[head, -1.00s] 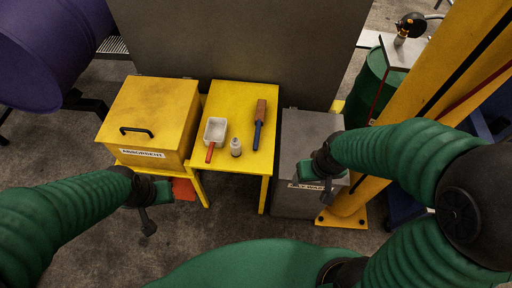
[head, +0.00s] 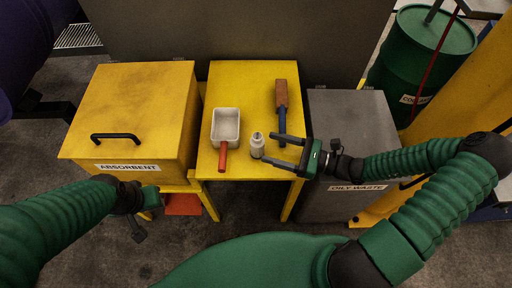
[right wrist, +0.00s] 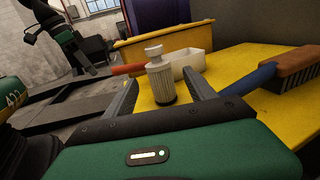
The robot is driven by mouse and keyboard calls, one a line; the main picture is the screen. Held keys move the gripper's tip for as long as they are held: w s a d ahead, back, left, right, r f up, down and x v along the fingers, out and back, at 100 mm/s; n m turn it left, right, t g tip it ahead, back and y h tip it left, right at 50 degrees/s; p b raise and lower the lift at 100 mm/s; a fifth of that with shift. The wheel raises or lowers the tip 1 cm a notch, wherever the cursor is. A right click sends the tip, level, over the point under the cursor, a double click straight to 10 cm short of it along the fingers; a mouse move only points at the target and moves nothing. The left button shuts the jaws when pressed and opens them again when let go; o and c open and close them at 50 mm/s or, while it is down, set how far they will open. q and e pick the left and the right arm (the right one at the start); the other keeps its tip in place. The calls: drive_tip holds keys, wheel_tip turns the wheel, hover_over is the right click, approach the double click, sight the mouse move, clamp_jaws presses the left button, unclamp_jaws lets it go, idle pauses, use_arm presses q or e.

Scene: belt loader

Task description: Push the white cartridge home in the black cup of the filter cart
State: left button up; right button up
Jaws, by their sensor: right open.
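The white cartridge (head: 257,145) stands upright near the front edge of the yellow table (head: 240,90). In the right wrist view the cartridge (right wrist: 160,78) has a ribbed body, a narrow neck and a wider cap. My right gripper (head: 269,148) is open and empty, its two fingers pointing left at the cartridge. The cartridge is just beyond the fingertips, lined up with the gap between them. My left gripper (head: 143,200) hangs at the left, in front of the absorbent bin; its jaws are unclear. I cannot make out the filter cart's black cup now.
A white scoop (head: 226,128) with a red handle lies left of the cartridge. A brush (head: 282,105) with a blue handle lies to its right. The yellow absorbent bin (head: 140,85) and the grey oily waste bin (head: 350,115) flank the table. A green drum (head: 425,50) stands behind.

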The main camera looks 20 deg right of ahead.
sight(258, 144)
drive_tip(key=b+x, duration=0.2)
drive_tip(key=x, duration=0.2)
drive_tip(key=shift+w+a, duration=0.2)
drive_tip(key=shift+a, duration=0.05)
drive_tip(key=shift+w+a, duration=0.1)
drive_tip(key=shift+w, duration=0.1)
drive_tip(key=shift+a+r, duration=0.1)
drive_tip(key=shift+a, duration=0.25)
drive_tip(key=c, duration=0.4)
clamp_jaws()
